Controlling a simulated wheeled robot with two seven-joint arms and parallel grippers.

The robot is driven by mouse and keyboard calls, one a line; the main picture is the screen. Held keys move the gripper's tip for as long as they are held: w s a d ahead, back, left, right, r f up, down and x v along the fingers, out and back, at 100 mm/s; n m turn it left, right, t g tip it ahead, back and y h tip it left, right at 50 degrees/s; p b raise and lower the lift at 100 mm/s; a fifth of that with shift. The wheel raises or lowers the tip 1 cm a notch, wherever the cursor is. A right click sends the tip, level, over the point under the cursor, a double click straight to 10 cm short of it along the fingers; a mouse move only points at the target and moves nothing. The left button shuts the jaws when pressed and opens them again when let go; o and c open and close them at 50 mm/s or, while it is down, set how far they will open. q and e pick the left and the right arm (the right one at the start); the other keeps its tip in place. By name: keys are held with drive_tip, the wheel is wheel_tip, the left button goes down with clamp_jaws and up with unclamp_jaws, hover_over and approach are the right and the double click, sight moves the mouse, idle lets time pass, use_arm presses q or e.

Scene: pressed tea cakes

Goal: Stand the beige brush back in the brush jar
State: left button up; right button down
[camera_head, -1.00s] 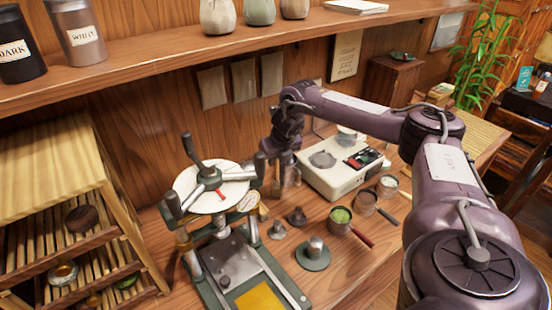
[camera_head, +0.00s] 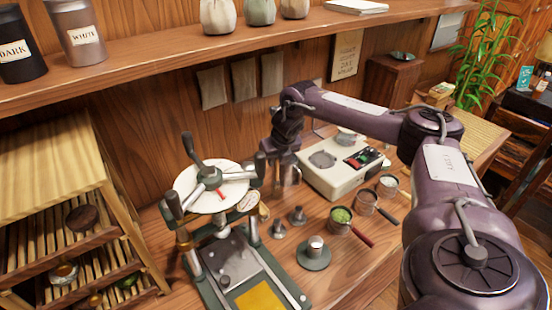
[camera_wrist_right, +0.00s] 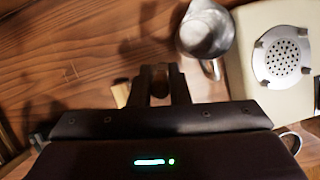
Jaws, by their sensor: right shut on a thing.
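My right gripper (camera_head: 278,163) is low over the table, left of the white stove-like box. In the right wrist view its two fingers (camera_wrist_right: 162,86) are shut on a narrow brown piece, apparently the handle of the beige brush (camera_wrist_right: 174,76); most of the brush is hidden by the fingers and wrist. A shiny metal jug-like vessel (camera_wrist_right: 206,32), probably the brush jar, stands just beyond the fingers to the right. In the head view this vessel (camera_head: 290,177) is partly hidden behind the gripper. I cannot see inside it. My left gripper is not in view.
The white box (camera_head: 340,177) stands close on the right. A press with a round white top (camera_head: 205,187) stands close on the left. Small metal pieces (camera_head: 297,215), a green-filled strainer (camera_head: 341,216) and other handled cups lie in front. A shelf runs above.

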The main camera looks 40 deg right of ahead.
drive_tip(key=shift+f+b, duration=0.65)
drive_tip(key=shift+f, duration=0.65)
idle(0.4)
drive_tip(key=c, duration=1.3)
unclamp_jaws()
drive_tip(key=b+v, duration=0.1)
drive_tip(key=v, duration=0.6)
drive_tip(key=shift+r+b, duration=0.3)
drive_tip(key=shift+r, duration=0.1)
drive_tip(key=shift+s+a, duration=0.1)
drive_tip(key=shift+s, duration=0.05)
